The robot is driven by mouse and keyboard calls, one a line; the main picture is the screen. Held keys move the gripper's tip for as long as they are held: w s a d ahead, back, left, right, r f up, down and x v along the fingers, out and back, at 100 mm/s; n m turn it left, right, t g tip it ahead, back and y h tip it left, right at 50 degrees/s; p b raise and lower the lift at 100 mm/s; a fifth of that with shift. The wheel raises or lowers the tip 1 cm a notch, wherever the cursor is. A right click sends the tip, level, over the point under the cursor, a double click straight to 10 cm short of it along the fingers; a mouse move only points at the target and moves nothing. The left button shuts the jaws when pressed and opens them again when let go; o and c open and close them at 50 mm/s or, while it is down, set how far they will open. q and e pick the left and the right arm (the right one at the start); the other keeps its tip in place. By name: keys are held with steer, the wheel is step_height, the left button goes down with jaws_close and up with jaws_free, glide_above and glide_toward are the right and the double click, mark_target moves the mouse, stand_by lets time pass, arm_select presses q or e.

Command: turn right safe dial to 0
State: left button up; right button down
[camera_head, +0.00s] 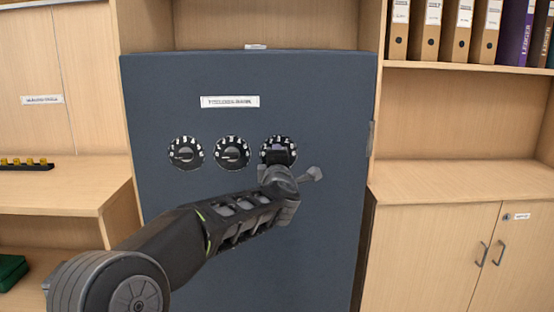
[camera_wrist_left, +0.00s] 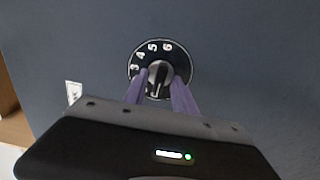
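The dark blue-grey safe door (camera_head: 330,230) carries three black dials with white numerals: a left dial (camera_head: 186,153), a middle dial (camera_head: 232,152) and the right dial (camera_head: 278,144). My left gripper (camera_head: 279,158) is at the right dial and hides its lower part. In the left wrist view the dial (camera_wrist_left: 176,58) shows numerals 3, 4, 5 and 6, with its lower part hidden. Its knob (camera_wrist_left: 159,74) lies between the purple fingertips of my left gripper (camera_wrist_left: 160,80), which are apart, one on each side. Contact with the knob is not clear. My right gripper is out of view.
A white label (camera_head: 230,102) is above the dials. Wooden shelving with binders (camera_head: 430,30) and a cabinet (camera_head: 450,250) stand to the right. A wooden counter (camera_head: 60,190) with small yellow items is to the left.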

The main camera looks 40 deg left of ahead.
arm_select(q)
steer(key=v, duration=0.7)
steer(key=shift+s+d, duration=0.3)
stand_by(0.5)
